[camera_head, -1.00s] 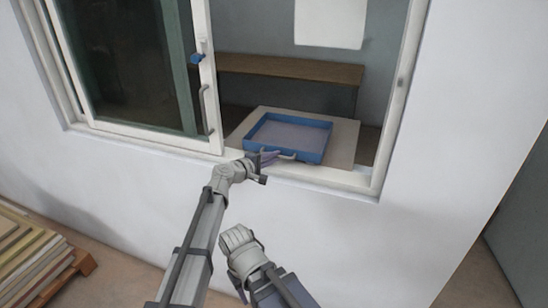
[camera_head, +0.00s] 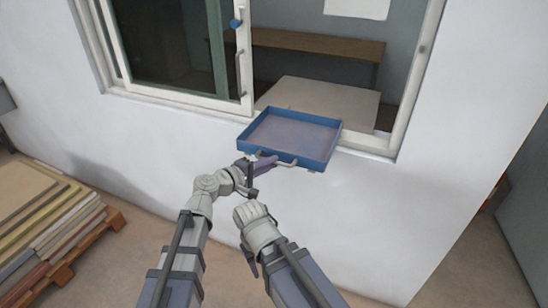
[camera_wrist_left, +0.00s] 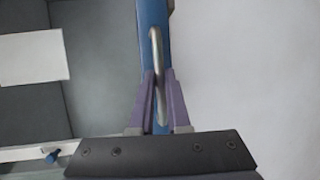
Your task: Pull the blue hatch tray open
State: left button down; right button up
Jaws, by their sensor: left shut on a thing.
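The blue hatch tray (camera_head: 325,155) is a shallow, empty box. It sticks out of the window opening toward me, with its far side near the sill. A metal bar handle (camera_head: 288,163) is on its front wall. My left gripper (camera_head: 266,162) is at the left part of that front. In the left wrist view, its purple fingers (camera_wrist_left: 160,98) are shut on the metal handle (camera_wrist_left: 157,48), with the blue tray wall (camera_wrist_left: 153,15) behind it.
The sliding window pane (camera_head: 165,45) with its white frame stands at the left. A pale board (camera_head: 325,95) lies bare behind the tray, and a brown bench (camera_head: 310,47) is inside. Stacked boards on a pallet (camera_head: 45,215) stand at lower left. White wall surrounds the window.

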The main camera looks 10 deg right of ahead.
pick_arm(q)
jog(key=shift+s+a, duration=0.15)
jog(key=c, duration=0.9)
grip_release()
jog(key=shift+p+v, duration=0.7)
jog(key=shift+v, duration=3.2)
jog(key=s+a+f+m+g+y, duration=0.2)
jog(key=a+f+y, duration=0.1)
jog(key=f, duration=0.3)
jog(key=s+a+f+m+g+y, duration=0.2)
jog(key=s+a+f+m, duration=0.1)
jog(key=f, duration=0.2)
jog(key=s+a+f+m+g+y, duration=0.1)
jog(key=s+a+f+g+y, duration=0.2)
jog(key=a, duration=0.5)
jog(key=s+a+f+m+g+y, duration=0.1)
jog(key=s+a+f+y, duration=0.35)
jog(key=a, duration=0.35)
jog(key=s+d+r+m, duration=0.1)
jog(key=d, duration=0.2)
jog(key=s+d+r+m+y+p, duration=0.1)
jog(key=s+d, duration=0.1)
jog(key=d, duration=0.2)
jog(key=s+d+r+m+g+y+p, duration=0.1)
jog(key=s+d+m, duration=0.1)
jog(key=d, duration=0.1)
jog(key=shift+s+d, duration=0.2)
jog(key=shift+d, duration=0.1)
